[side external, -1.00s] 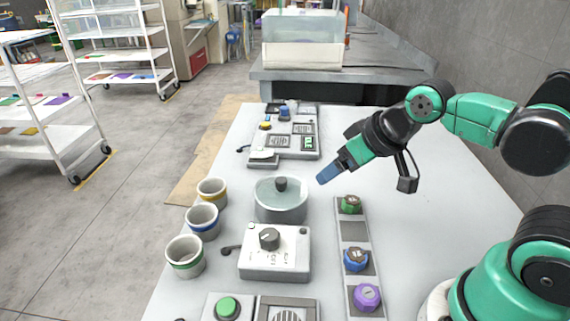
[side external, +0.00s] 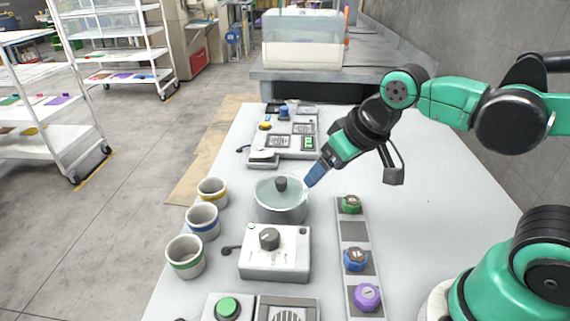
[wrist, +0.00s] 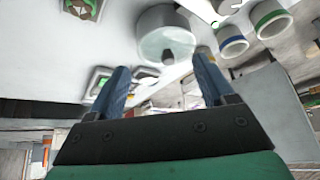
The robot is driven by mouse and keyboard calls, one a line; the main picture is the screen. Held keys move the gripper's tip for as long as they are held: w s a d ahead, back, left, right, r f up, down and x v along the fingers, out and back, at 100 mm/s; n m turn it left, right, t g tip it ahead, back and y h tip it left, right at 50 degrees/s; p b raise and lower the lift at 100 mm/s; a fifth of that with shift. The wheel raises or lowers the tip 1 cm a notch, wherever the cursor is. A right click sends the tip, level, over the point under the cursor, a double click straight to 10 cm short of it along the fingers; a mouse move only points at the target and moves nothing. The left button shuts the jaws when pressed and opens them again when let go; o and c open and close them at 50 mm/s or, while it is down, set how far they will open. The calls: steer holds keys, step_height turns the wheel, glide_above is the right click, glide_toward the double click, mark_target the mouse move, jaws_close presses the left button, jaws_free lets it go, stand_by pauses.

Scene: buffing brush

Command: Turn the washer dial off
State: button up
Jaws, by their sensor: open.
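A white control box with a dark grey dial (side external: 269,239) stands at the front middle of the table; printed marks surround the dial. Behind the box is a grey round pot-like washer (side external: 281,202) with a clear lid and a dark knob; it also shows in the wrist view (wrist: 152,32). My gripper (side external: 309,183) has blue fingers and is above and just right of the washer's rim, apart from the dial. In the wrist view my gripper (wrist: 160,80) is open, with nothing between the fingers. The dial is not clearly seen there.
Three cups with yellow, blue and green bands (side external: 203,221) stand left of the washer. A strip with green, blue and purple knobbed pieces (side external: 355,258) lies to the right. A control panel (side external: 285,135) is behind; a green button (side external: 228,307) is in front. The right tabletop is clear.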

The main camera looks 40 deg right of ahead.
mark_target(269, 233)
steer(key=w+a+f+g, duration=0.1)
steer(key=a, duration=0.2)
steer(key=w+a+f+g, duration=0.1)
steer(key=a+g, duration=0.1)
steer(key=a, duration=0.1)
steer(key=w+a+f+g, duration=0.1)
steer(key=a+g, duration=0.1)
steer(key=a, duration=0.1)
steer(key=shift+a+f, duration=0.2)
steer(key=shift+f, duration=0.1)
steer(key=shift+a+f+g, duration=0.15)
steer(key=shift+f+g, duration=0.05)
steer(key=shift+g, duration=0.2)
steer(key=shift+f, duration=2.8)
jaws_close()
